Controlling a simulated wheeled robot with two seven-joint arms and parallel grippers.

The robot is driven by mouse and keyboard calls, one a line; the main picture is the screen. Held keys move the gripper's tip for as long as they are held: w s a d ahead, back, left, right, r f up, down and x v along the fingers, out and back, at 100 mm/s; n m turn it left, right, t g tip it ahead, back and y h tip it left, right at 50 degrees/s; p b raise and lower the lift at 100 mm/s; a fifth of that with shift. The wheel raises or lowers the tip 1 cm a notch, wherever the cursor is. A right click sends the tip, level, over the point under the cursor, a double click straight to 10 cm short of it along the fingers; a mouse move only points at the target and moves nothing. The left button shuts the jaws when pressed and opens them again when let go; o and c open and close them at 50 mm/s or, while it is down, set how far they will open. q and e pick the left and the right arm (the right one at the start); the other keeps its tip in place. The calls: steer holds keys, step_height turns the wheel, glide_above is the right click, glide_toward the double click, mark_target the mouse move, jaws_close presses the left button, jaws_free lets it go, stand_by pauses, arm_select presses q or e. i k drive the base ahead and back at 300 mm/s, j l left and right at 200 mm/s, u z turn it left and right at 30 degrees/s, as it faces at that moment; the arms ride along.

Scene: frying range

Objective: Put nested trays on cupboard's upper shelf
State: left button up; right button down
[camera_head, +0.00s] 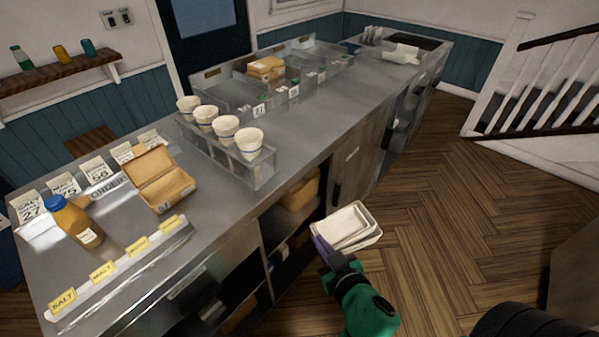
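The nested white trays (350,223) are held in front of the counter's open cupboard, at the lower middle of the view. My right gripper (326,246), on a green arm, is shut on their near left edge and holds them tilted above the floor. The cupboard's shelf (289,238) shows as a dark edge inside the open front, left of the trays. A brown box (300,192) sits in the upper space of the cupboard. The lower part of the cupboard is dark. My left gripper is not in view.
The steel counter (310,125) carries paper cups (226,128) in a holder, an open carton (160,182), an orange bottle (80,223) and label cards. A wooden cupboard door (355,155) stands right of the opening. The wooden floor (440,200) on the right is clear.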

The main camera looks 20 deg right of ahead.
mark_target(265, 221)
steer(key=k, duration=0.5)
steer(key=k+l+u, duration=0.15)
steer(key=u, duration=1.4)
steer(key=k+l, duration=0.1)
steer(key=l, duration=0.3)
steer(key=k+l, duration=0.1)
steer(key=l, duration=0.3)
steer(key=k+l+u, duration=0.1)
steer(key=l, duration=0.3)
steer(key=k+l, duration=0.1)
steer(key=l, duration=0.3)
steer(key=i, duration=0.4)
